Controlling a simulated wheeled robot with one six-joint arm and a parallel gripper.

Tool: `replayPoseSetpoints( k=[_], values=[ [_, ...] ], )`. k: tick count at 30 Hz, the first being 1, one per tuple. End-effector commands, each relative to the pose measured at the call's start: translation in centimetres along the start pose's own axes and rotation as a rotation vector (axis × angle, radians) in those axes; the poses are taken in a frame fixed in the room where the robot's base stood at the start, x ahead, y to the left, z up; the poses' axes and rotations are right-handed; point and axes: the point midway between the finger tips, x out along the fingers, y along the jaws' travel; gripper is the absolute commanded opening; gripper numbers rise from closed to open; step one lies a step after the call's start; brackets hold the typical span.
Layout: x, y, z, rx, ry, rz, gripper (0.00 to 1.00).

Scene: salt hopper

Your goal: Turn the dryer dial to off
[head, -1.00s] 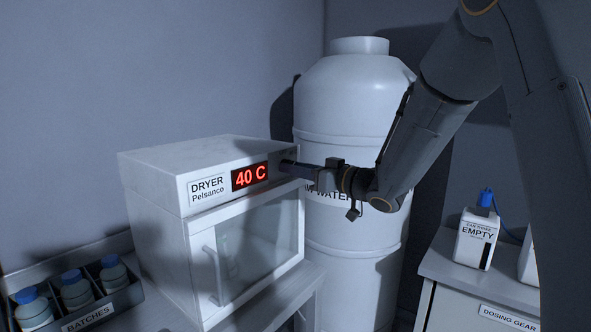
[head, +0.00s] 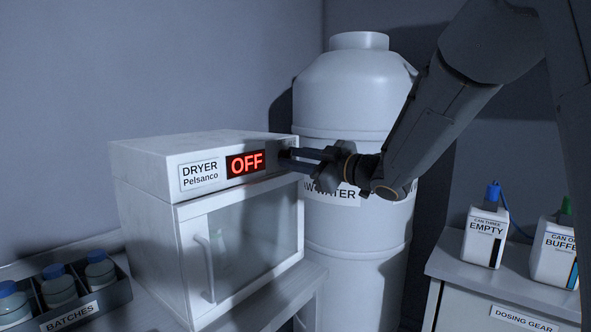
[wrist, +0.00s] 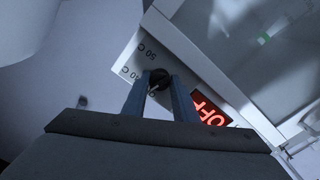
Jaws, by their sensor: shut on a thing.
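The white dryer (head: 150,160) stands on a bench at the left, its door closed. Its red display (head: 245,163) reads OFF, and the display also shows upside down in the wrist view (wrist: 211,107). The black dial (wrist: 159,78) is on the panel right of the display, with 50 C markings near it. My gripper (head: 291,154) reaches in from the right. Its two fingers (wrist: 160,88) are on either side of the dial, shut on it. In the head view the fingers hide most of the dial.
A large white water tank (head: 350,100) stands just behind and right of the dryer. A tray of blue-capped bottles (head: 85,305) is at the lower left. Cans labelled EMPTY (head: 484,238) and BUFFE (head: 556,250) stand on the right cabinet (head: 455,268).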

Motion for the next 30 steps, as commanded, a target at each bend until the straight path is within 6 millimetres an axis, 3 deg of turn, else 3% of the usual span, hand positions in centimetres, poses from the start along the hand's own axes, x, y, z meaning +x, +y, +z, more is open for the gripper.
replayPoseSetpoints(
  k=[12, 30],
  values=[
    [0.06, -0.15, 0.07, -0.22, 0.009, -0.004, 0.04],
    [0.05, -0.1, -0.04, -0.261, 0.01, -0.004, 0.04]
  ],
)
